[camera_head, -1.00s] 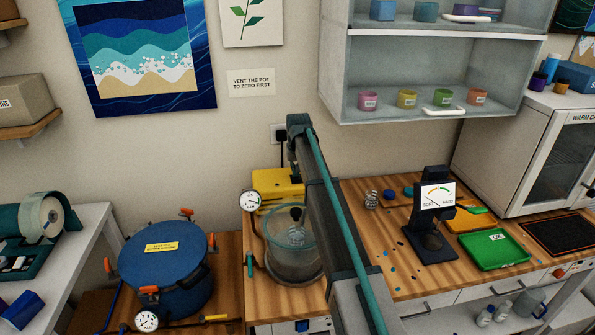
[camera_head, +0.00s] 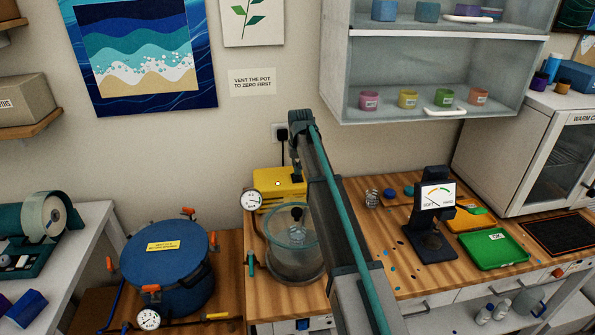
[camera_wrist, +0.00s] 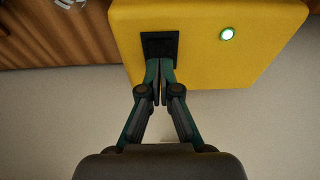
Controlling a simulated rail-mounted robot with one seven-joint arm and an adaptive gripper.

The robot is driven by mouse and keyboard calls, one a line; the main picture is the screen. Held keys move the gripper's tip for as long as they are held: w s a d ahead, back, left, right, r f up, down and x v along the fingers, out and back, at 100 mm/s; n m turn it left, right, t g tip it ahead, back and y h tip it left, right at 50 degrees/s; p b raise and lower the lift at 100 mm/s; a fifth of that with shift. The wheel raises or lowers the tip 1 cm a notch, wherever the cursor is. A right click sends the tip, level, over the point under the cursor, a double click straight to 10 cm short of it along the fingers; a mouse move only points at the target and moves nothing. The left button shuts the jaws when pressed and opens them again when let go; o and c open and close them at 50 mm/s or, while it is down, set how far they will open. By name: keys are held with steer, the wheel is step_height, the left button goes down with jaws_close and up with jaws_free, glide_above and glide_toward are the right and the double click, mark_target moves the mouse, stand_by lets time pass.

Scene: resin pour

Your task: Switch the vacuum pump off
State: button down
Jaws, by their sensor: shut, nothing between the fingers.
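The vacuum pump (camera_head: 266,180) is a yellow box on the wooden bench against the wall, behind the clear pot. In the wrist view its yellow face (camera_wrist: 265,60) fills the top, with a black switch plate (camera_wrist: 160,44) and a lit green lamp (camera_wrist: 227,33). The lamp also shows as a small bright dot in the head view. My gripper (camera_wrist: 159,68) is shut and empty. Its fingertips overlap the lower edge of the switch plate; I cannot tell whether they touch it. The switch's position is hidden or too dark to read.
A clear pot (camera_head: 293,250) and a dial gauge (camera_head: 251,199) stand in front of the pump. A blue lidded pot (camera_head: 167,285) is at left. A dark stand with a meter (camera_head: 437,196) and a green tray (camera_head: 492,250) are right of my arm.

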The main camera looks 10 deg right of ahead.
steer(key=b+v, duration=0.3)
steer(key=v, duration=0.8)
steer(key=shift+s+r, duration=0.25)
steer(key=shift+s, duration=0.15)
